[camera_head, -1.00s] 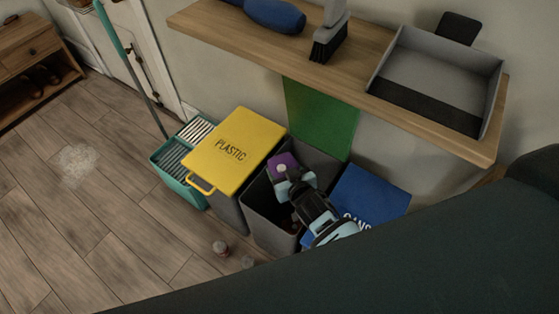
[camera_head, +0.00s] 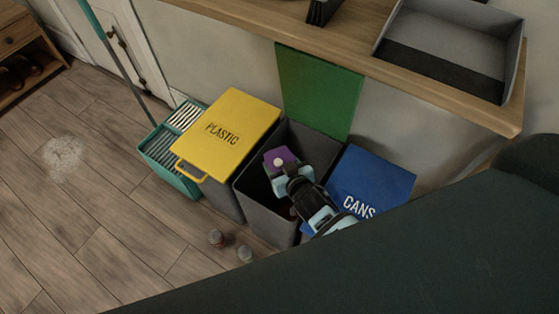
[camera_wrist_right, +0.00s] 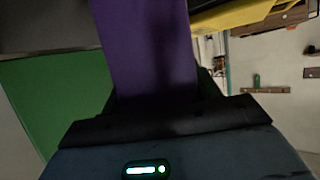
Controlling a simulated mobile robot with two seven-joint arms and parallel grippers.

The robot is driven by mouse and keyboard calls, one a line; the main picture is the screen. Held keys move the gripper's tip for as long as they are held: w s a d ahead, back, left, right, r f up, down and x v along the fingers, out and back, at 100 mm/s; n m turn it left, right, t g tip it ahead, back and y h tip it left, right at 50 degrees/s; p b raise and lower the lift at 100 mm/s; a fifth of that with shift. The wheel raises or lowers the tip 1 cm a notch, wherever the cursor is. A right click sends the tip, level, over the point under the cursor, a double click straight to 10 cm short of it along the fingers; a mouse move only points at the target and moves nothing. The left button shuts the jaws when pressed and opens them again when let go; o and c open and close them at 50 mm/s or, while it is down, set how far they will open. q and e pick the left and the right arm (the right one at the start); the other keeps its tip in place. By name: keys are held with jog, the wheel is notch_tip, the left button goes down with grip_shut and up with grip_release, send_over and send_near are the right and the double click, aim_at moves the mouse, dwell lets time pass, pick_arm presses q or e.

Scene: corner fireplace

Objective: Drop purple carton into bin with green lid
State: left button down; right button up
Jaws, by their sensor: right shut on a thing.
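The purple carton (camera_head: 279,158) is held by my right gripper (camera_head: 286,172) over the open mouth of the grey bin. The carton (camera_wrist_right: 150,50) fills the upper middle of the right wrist view, with the dark gripper below it. The bin (camera_head: 262,212) has its green lid (camera_head: 318,90) raised upright against the wall; the lid also shows in the right wrist view (camera_wrist_right: 55,105). The carton's lower part is hard to make out against the dark bin interior. My left gripper is not in view.
A bin with a closed yellow PLASTIC lid (camera_head: 228,130) stands to the left, and one with a closed blue CANS lid (camera_head: 372,182) to the right. A wooden shelf (camera_head: 450,88) overhangs behind. A teal mop bucket (camera_head: 162,160) and two small items (camera_head: 216,238) are on the floor.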

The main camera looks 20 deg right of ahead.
jog(key=shift+r, duration=0.1)
jog(key=o, duration=0.9)
jog(key=shift+o, duration=0.8)
jog(key=p+v, duration=0.1)
jog(key=v, duration=0.6)
jog(key=shift+s+r, duration=0.15)
jog(key=shift+s, duration=0.2)
